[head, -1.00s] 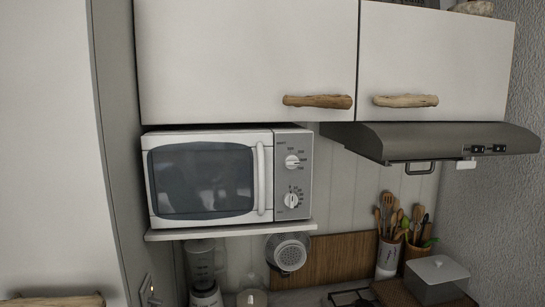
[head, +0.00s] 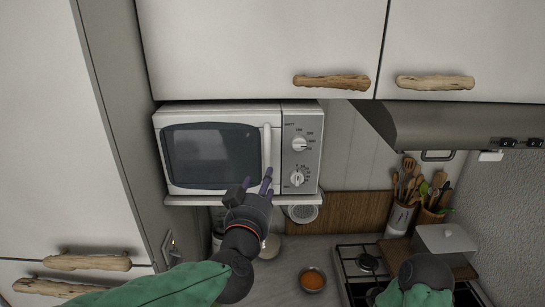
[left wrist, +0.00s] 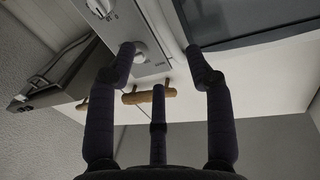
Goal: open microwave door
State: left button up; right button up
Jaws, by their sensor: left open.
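The white microwave (head: 240,109) stands on a shelf under the upper cabinets, its door (head: 212,155) shut. Its pale upright door handle (head: 267,146) is at the door's right edge, beside the control panel with two knobs. My left gripper (head: 257,180) is open and empty, its fingers pointing up at the handle's lower end in the head view. Contact cannot be told. In the left wrist view, the open fingers (left wrist: 160,50) point toward the control panel (left wrist: 122,30) and the door's edge. My right arm shows only in part at the lower right; its gripper is not visible.
Upper cabinets with driftwood handles (head: 331,82) hang above. A range hood (head: 450,125) is to the right. A tall cabinet is at left.

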aim_at(269, 165)
pick_arm(q)
jog(key=w, duration=0.3)
jog(key=w+d+p, duration=0.1)
jog(key=w, duration=0.2)
jog(key=w+d, duration=0.1)
jog(key=w, duration=0.3)
jog(key=shift+f, duration=0.1)
jog(key=shift+c, duration=0.2)
grip_shut()
